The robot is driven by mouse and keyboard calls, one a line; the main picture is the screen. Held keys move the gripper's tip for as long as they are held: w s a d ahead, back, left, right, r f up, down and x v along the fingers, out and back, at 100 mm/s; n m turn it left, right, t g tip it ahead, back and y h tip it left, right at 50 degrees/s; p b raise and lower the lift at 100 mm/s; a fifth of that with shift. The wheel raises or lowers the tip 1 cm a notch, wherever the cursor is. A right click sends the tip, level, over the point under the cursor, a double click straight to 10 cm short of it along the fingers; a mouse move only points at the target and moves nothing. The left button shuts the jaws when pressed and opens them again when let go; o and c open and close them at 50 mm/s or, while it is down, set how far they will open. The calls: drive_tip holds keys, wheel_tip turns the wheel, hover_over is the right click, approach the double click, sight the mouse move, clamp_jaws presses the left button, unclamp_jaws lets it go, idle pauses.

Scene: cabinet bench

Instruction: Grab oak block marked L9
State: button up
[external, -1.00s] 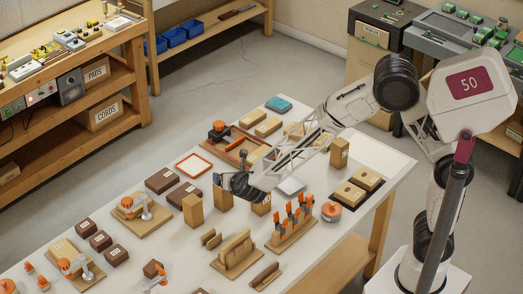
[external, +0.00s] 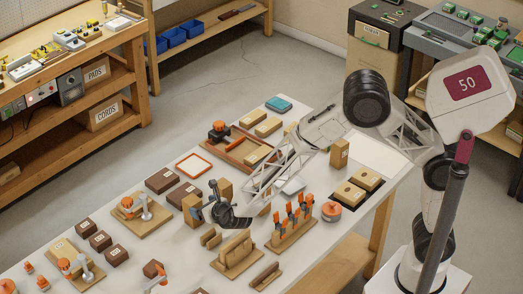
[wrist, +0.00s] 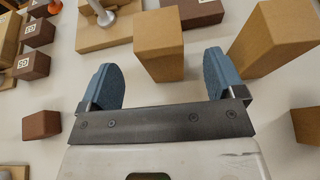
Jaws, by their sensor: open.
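My gripper (wrist: 163,75) is open, with blue pads on its two fingers. In the wrist view an upright oak block (wrist: 158,40) stands ahead, in the gap between the fingertips. A second oak block (wrist: 275,38) is just beyond the right finger. In the external view my gripper (external: 217,208) is low over the table, beside an upright oak block (external: 189,207) and in front of another (external: 225,186). I cannot read an L9 mark on any block, so I cannot tell which one bears it.
Dark brown marked blocks (wrist: 32,64) lie to the left in the wrist view. A wooden fixture (wrist: 100,30) with a grey post is at the top left. In the external view slotted wooden racks (external: 237,255) and a stand of orange-handled tools (external: 292,228) are near the gripper.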

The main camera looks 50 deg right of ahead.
sight(192, 202)
drive_tip(key=shift+x, duration=0.95)
drive_tip(key=shift+w, duration=0.2)
drive_tip(key=shift+x, duration=2.4)
drive_tip(key=shift+a+r, duration=0.1)
drive_tip(key=c, duration=1.2)
drive_tip(key=shift+c, duration=0.2)
drive_tip(key=shift+r, duration=0.1)
